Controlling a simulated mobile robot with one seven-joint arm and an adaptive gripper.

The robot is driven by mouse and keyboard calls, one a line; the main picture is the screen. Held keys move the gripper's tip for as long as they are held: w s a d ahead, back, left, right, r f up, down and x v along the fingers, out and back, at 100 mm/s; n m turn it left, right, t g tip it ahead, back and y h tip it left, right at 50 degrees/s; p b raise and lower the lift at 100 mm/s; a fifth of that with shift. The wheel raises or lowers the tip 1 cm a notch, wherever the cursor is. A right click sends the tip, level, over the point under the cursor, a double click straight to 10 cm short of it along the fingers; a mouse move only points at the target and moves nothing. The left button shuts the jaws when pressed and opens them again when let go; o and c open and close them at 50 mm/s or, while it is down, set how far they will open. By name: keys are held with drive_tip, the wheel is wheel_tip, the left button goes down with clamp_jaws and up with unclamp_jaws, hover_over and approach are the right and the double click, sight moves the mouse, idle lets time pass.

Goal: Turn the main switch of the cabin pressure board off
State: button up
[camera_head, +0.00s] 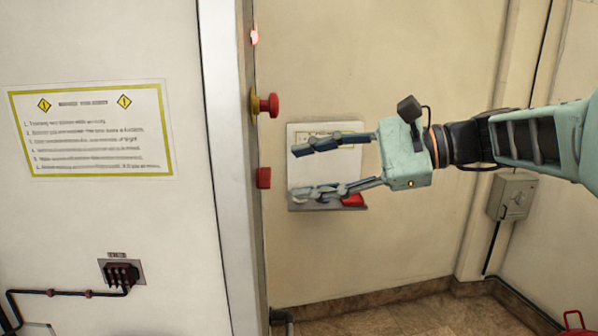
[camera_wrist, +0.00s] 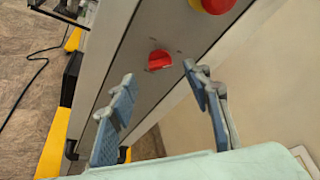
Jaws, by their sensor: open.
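A small red knob (camera_head: 263,178), which looks like the main switch, sits on the narrow side face of the board below a red mushroom button. In the wrist view the red knob (camera_wrist: 159,60) shows beyond and between my fingers. My gripper (camera_head: 297,172) is open and empty, to the right of the knob, with its fingers pointing at it. A gap remains between fingertips and knob in the head view. In the wrist view my gripper (camera_wrist: 158,76) has one blue-padded finger on each side of the knob. The knob's markings are too small to read.
The red mushroom button (camera_head: 268,104) on a yellow base sticks out just above the knob. A pink-red light (camera_head: 254,37) is higher up. Behind my fingers, a pale panel (camera_head: 325,134) with a red item hangs on the wall. A grey box (camera_head: 511,196) is farther right.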

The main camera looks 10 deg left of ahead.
sight(270, 177)
drive_tip(key=x, duration=0.5)
drive_tip(key=shift+a+p, duration=0.2)
drive_tip(key=shift+p, duration=0.15)
drive_tip(key=shift+f, duration=0.1)
drive_tip(key=c, duration=1.2)
